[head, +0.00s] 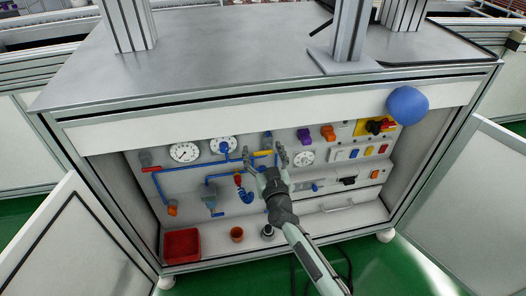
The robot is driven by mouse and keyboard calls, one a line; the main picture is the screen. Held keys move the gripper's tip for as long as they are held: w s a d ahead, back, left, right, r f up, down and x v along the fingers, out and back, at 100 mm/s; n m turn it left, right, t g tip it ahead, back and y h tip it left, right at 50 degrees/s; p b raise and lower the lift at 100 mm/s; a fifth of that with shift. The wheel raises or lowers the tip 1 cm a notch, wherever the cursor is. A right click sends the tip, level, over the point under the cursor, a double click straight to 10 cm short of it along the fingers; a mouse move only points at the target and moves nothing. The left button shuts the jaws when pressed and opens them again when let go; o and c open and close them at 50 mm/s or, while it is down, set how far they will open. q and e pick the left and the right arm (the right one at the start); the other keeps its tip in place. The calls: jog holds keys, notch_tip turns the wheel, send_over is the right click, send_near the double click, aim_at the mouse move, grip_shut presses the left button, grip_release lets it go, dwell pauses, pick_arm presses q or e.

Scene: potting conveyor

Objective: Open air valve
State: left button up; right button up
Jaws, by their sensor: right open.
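The open cabinet has a light panel (325,205) with blue air pipes, gauges and fittings. A yellow handle (263,153) sits on the pipework just under a grey-blue fitting (267,140). It looks like a valve lever, but I cannot tell for sure which fitting is the air valve. A smaller red part (238,180) shows on the piping to its left. My right gripper (264,157) is open, with its fingers pointing at the panel on either side of the yellow handle. I cannot tell whether they touch it. My left gripper is not in view.
Dial gauges (185,152) sit at upper left. Open doors (78,240) flank the opening.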

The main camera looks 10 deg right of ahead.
jog(key=c, duration=1.2)
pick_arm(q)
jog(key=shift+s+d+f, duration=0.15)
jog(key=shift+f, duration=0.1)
pick_arm(e)
jog(key=shift+o, duration=0.2)
